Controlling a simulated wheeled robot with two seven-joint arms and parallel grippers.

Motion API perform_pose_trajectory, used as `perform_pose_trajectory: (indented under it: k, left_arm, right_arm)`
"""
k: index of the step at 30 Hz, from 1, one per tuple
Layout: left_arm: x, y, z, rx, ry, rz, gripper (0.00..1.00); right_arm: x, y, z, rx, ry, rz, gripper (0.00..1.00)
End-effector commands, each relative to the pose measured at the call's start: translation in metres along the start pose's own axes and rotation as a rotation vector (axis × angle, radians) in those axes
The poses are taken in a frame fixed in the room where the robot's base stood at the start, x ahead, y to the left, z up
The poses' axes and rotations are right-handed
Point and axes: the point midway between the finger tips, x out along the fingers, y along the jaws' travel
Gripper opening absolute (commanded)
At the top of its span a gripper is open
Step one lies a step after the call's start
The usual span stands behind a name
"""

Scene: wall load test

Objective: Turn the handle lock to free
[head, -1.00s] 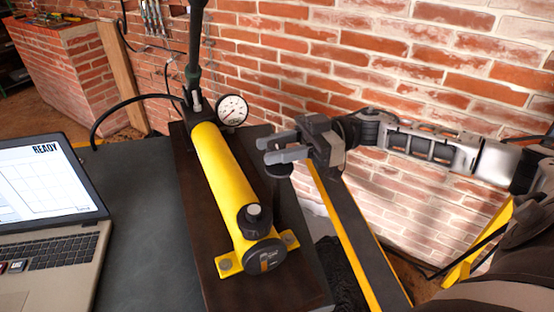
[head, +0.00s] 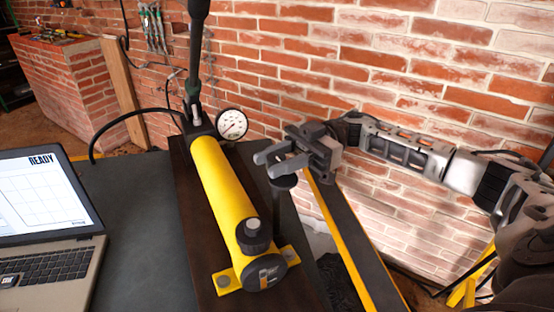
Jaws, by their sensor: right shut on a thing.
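A yellow hand pump (head: 222,185) with a black end cap lies on a dark board. Its long dark handle (head: 196,60) stands upright at the far end, beside a round white gauge (head: 232,124). A black post with a flat round top (head: 284,182) stands right of the pump; it appears to be the handle lock. My right gripper (head: 274,160) is at the top of this post, its two grey fingers pointing left. It is shut on the lock's upper part, which the fingers mostly hide. The lock's setting cannot be read. My left gripper is out of view.
A laptop (head: 45,225) reading READY stands at left on the dark bench (head: 135,220). A black hose (head: 115,127) curves behind it. A brick wall (head: 400,60) closes off the back and right. A yellow-edged dark beam (head: 355,245) runs below my right arm.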

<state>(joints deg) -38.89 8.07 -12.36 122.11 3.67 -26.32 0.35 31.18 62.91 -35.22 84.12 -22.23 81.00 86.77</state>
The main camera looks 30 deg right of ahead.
Motion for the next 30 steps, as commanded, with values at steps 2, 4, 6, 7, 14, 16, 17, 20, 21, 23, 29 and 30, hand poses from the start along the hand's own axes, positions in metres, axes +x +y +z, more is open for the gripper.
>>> perform_pose_trajectory:
  k: [2, 4, 6, 7, 14, 16, 17, 20, 21, 23, 29, 30]
  left_arm:
    - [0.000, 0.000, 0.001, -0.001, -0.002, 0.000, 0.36]
    - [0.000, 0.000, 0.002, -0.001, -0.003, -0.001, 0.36]
    - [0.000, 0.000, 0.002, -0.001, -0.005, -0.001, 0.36]
    - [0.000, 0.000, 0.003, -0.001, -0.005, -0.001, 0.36]
    - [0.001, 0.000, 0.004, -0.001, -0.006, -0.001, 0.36]
    - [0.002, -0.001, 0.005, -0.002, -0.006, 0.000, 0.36]
    - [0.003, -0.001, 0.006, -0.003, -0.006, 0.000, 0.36]
    - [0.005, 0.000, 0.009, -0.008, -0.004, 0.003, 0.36]
    - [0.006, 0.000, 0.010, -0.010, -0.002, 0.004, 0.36]
    - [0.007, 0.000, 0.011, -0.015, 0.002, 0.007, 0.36]
    - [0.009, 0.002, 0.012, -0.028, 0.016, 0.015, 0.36]
    - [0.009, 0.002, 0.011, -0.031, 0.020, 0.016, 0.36]
  right_arm:
    - [0.002, -0.001, 0.002, 0.002, 0.001, -0.005, 0.39]
    - [0.002, -0.001, 0.002, 0.002, 0.001, -0.005, 0.51]
    - [0.002, -0.001, 0.001, 0.001, 0.001, -0.004, 0.51]
    - [0.001, -0.001, 0.001, 0.001, 0.000, -0.003, 0.51]
    - [-0.003, 0.000, 0.001, 0.000, -0.001, -0.001, 0.51]
    - [-0.009, 0.000, 0.002, 0.000, -0.001, 0.001, 0.51]
    - [-0.013, 0.001, 0.002, 0.000, -0.002, 0.002, 0.51]
    - [-0.032, 0.001, 0.003, -0.001, -0.001, 0.003, 0.51]
    - [-0.041, 0.001, 0.003, -0.002, -0.001, 0.004, 0.51]
    - [-0.056, 0.001, 0.003, -0.001, -0.001, 0.005, 0.51]
    - [-0.106, 0.001, 0.003, -0.003, 0.001, 0.004, 0.51]
    - [-0.114, 0.001, 0.003, -0.003, 0.001, 0.004, 0.51]
